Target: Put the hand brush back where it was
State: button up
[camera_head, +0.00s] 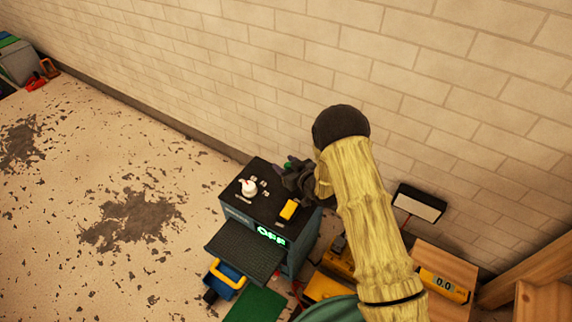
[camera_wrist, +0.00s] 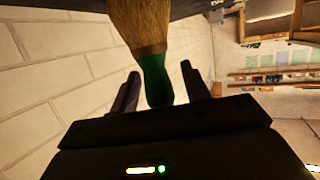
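The hand brush, with a green handle and brown bristles, shows in the wrist view (camera_wrist: 155,80), its handle reaching down between the two fingers. My gripper (camera_wrist: 160,82) has its fingers apart, one on each side of the handle, and a narrow gap shows at least on the right side. In the head view my gripper (camera_head: 292,178) is over the back right part of the dark cabinet (camera_head: 236,222), close to the wall. A small green bit of the brush (camera_head: 288,165) shows there; the rest is hidden by my gripper.
On the cabinet top are a white bottle-like item (camera_head: 248,188), a yellow block (camera_head: 289,210) and small pale pieces. A dark shelf with a green OFF display (camera_head: 271,235) juts from its front. Yellow tools and a lamp-like panel (camera_head: 419,203) stand right. Floor at left is open.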

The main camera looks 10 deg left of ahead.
jog(key=shift+r, duration=0.2)
jog(key=p+v, duration=0.3)
jog(key=v, duration=0.9)
jog(key=shift+f, duration=0.1)
